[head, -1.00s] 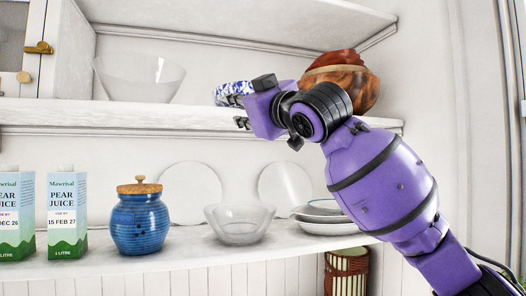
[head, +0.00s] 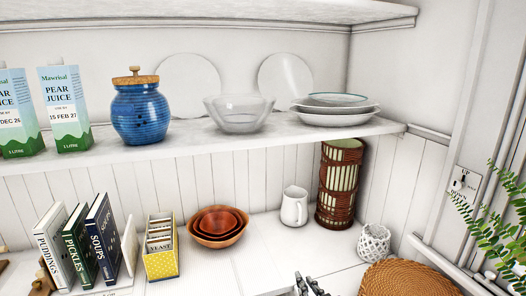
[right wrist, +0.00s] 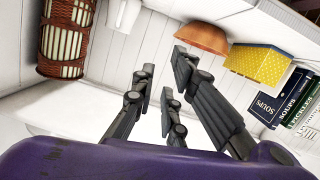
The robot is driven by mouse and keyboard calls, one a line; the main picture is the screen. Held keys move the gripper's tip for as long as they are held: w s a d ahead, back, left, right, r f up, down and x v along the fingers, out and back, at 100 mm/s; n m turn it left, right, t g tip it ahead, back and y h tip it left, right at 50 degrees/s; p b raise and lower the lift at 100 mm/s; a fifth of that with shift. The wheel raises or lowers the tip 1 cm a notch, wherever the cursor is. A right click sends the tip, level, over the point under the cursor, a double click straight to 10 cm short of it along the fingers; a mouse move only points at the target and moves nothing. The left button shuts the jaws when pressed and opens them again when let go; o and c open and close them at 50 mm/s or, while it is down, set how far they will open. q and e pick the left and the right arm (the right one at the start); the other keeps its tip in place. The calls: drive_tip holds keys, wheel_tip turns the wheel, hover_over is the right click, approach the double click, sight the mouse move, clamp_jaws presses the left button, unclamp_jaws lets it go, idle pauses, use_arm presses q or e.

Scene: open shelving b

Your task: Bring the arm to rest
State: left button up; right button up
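My right gripper (head: 309,285) shows only as dark fingertips at the bottom edge of the head view, low in front of the lower counter. In the right wrist view its dark fingers (right wrist: 162,75) stand apart with nothing between them. The gripper is open and empty. The rest of my right arm is out of the head view; a purple part of it fills the bottom of the right wrist view. My left gripper is in neither view.
The counter holds books (head: 75,243), a yellow box (head: 161,262), wooden bowls (head: 218,240), a white jug (head: 294,207), a woven vase (head: 340,185) and a wicker piece (head: 410,279). The shelf above holds a blue jar (head: 139,112), a glass bowl (head: 239,115) and stacked dishes (head: 334,112).

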drive_tip(key=s+d+f+m+g+h, duration=0.1)
drive_tip(key=s+d+f+m+g, duration=0.1)
drive_tip(key=s+f, duration=1)
drive_tip(key=s+d+f+m+g+h, duration=0.2)
drive_tip(key=s+d+f, duration=0.3)
drive_tip(key=s+f, duration=0.6)
drive_tip(key=s+g, duration=0.1)
drive_tip(key=s, duration=0.7)
drive_tip(key=shift+f+g+h, duration=0.3)
drive_tip(key=shift+f+g, duration=0.05)
drive_tip(key=shift+g, duration=0.05)
